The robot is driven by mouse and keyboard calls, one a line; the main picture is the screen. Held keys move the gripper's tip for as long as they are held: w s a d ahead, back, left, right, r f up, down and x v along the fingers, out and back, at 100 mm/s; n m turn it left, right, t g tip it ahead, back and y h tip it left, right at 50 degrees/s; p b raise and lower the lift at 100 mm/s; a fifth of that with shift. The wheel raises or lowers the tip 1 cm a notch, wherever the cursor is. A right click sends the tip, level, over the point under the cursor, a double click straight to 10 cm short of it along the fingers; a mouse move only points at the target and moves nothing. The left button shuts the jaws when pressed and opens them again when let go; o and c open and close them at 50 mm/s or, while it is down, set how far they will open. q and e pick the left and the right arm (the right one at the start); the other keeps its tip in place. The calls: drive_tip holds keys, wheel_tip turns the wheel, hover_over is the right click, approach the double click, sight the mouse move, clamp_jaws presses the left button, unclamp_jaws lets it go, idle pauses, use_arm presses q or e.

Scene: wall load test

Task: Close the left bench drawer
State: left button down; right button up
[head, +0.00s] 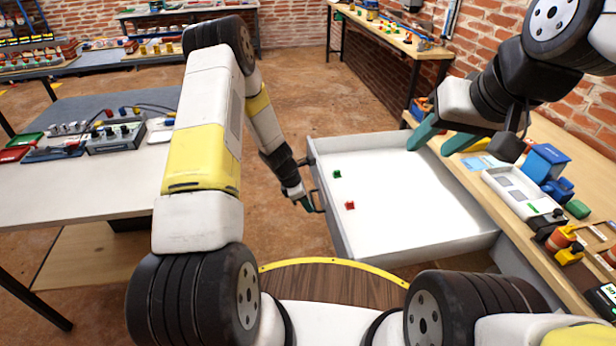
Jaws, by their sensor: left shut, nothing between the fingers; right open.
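The bench drawer (400,240) is a white, open-topped tray pulled far out from the wooden bench on the right. A small green piece (337,174) and a small red piece (350,205) lie inside it. A dark handle (319,200) is on its left-facing front. My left gripper (308,204) is shut and sits at the handle, outside the drawer front. I cannot tell whether it touches the handle. My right gripper (436,140) is open, with teal fingers, above the drawer's far right part near the bench edge.
The wooden bench (550,140) on the right holds a blue box (545,162), a grey tray (517,193) and several small parts. A white table (80,200) with electrical devices stands at left. Bare brown floor (300,100) lies between them.

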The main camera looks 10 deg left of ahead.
sight(326, 215)
use_arm(q)
drive_tip(key=shift+w+d+f, duration=0.1)
drive_tip(key=shift+w+d, duration=0.1)
drive_tip(key=shift+d, duration=0.45)
drive_tip(key=shift+w+d+f, duration=0.1)
drive_tip(key=shift+w+d, duration=0.15)
drive_tip(key=shift+d, duration=0.45)
drive_tip(key=shift+w+d+f, duration=0.1)
drive_tip(key=shift+w+d, duration=0.1)
drive_tip(key=shift+d, duration=0.45)
drive_tip(key=shift+d, duration=0.1)
